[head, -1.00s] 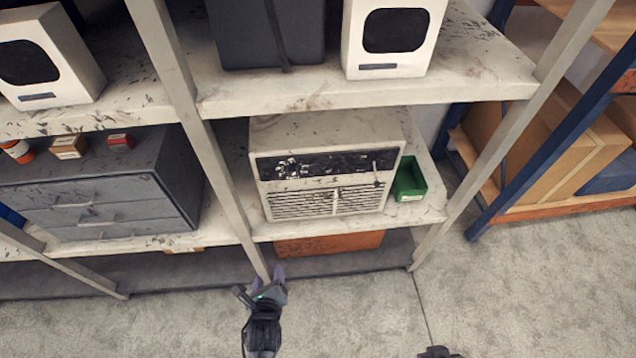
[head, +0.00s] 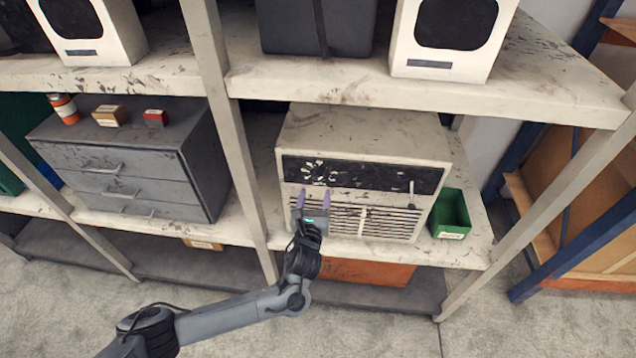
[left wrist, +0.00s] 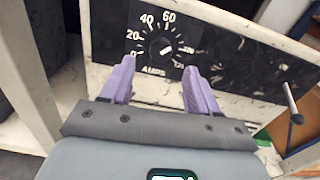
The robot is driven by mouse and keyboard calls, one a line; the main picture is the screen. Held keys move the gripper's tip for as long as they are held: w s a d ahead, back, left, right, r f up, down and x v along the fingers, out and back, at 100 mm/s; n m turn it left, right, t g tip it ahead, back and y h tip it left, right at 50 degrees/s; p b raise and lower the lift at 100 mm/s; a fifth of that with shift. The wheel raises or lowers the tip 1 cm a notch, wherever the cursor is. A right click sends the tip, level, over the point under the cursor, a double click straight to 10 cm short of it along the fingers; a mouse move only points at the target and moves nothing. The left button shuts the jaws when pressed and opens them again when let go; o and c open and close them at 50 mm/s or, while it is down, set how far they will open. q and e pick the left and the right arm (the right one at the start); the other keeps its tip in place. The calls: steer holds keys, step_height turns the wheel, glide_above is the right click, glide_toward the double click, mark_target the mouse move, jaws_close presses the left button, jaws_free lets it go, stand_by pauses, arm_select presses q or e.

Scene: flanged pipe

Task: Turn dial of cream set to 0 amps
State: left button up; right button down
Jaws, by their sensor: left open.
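The cream set (head: 362,138) stands on the middle shelf, with a black panel above a slatted grille. Its dial (left wrist: 160,49) shows in the left wrist view as a dark knob with a pale mark, ringed by a white scale from 0 at lower left to about 120 at lower right, with AMPS below. The mark seems to point right, far from 0; its exact reading is too small to tell. My left gripper (head: 314,193) is open and empty in front of the set's left part. Its purple fingers (left wrist: 158,70) lie either side of the dial, apart from it.
A lever (left wrist: 292,103) sticks out of the panel's right side. A shelf post (head: 240,165) stands left of the set, and a green bin (head: 451,222) right of it. A grey drawer unit (head: 135,165) is further left. The upper shelf (head: 430,93) overhangs the set.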

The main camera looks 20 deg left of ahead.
mark_target(318, 179)
arm_select(q)
steer(key=shift+b+x, duration=0.35)
steer(key=shift+x, duration=2.8)
steer(key=c, duration=1)
steer(key=shift+c, duration=0.2)
